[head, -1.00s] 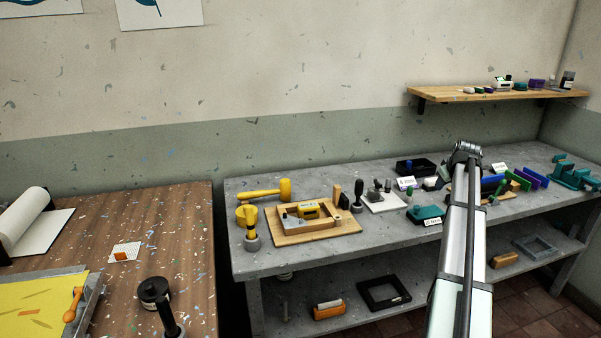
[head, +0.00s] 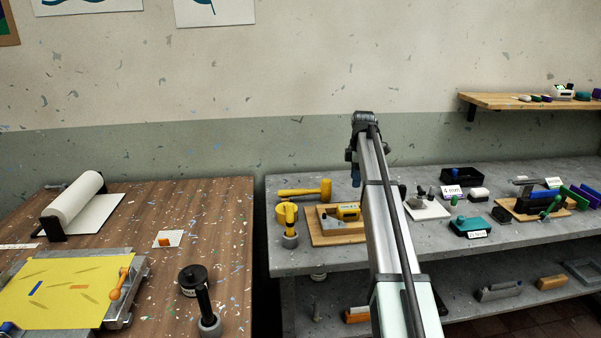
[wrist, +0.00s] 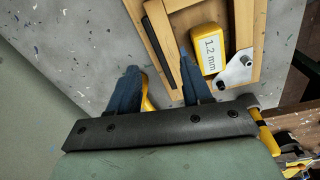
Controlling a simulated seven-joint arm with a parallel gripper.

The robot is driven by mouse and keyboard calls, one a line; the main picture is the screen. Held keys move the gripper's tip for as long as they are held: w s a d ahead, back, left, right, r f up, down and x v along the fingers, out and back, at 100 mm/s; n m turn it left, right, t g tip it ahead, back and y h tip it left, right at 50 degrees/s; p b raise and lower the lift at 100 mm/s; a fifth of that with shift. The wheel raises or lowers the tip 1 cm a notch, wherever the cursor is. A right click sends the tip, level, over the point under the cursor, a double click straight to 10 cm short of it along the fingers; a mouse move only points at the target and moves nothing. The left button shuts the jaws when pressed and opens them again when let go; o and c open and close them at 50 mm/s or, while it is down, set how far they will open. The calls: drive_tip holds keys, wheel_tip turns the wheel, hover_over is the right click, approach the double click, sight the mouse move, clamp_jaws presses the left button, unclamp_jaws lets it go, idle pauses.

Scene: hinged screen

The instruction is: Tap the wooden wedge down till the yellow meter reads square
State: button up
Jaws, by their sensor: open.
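The yellow meter (head: 348,210) sits on a wooden frame on a wooden board (head: 318,238) on the grey bench. In the wrist view the meter (wrist: 209,50) reads 1.2 mm, beside a silver bracket (wrist: 236,70). I cannot pick out the wooden wedge for certain; my arm hides the board's right side in the head view. My gripper (wrist: 160,88) is open, its blue fingers spread above the bench and the board's edge. A strip of something yellow (wrist: 148,96) shows beside the left finger; what it is I cannot tell. A yellow mallet (head: 312,190) lies behind the board.
A yellow-handled tool (head: 289,218) stands left of the board. Right of my arm are a white plate (head: 428,210), a teal block (head: 472,227) and a black tray (head: 461,176). A brown table (head: 228,230) stands at the left, with a gap before the bench.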

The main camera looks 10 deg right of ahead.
drive_tip(key=w+a, duration=0.3)
drive_tip(key=a, duration=0.3)
drive_tip(key=w+a+f+n, duration=0.1)
drive_tip(key=w+a, duration=0.2)
drive_tip(key=a, duration=0.3)
drive_tip(key=w+a+f+n, duration=0.1)
drive_tip(key=w+a, duration=0.2)
drive_tip(key=a, duration=0.3)
drive_tip(key=shift+w+a+g, duration=0.15)
drive_tip(key=shift+w+g, duration=0.1)
drive_tip(key=shift+g, duration=0.15)
drive_tip(key=shift+f, duration=3.7)
drive_tip(key=shift+r, duration=0.15)
clamp_jaws()
drive_tip(key=shift+r, duration=0.2)
drive_tip(key=shift+r, duration=3.35)
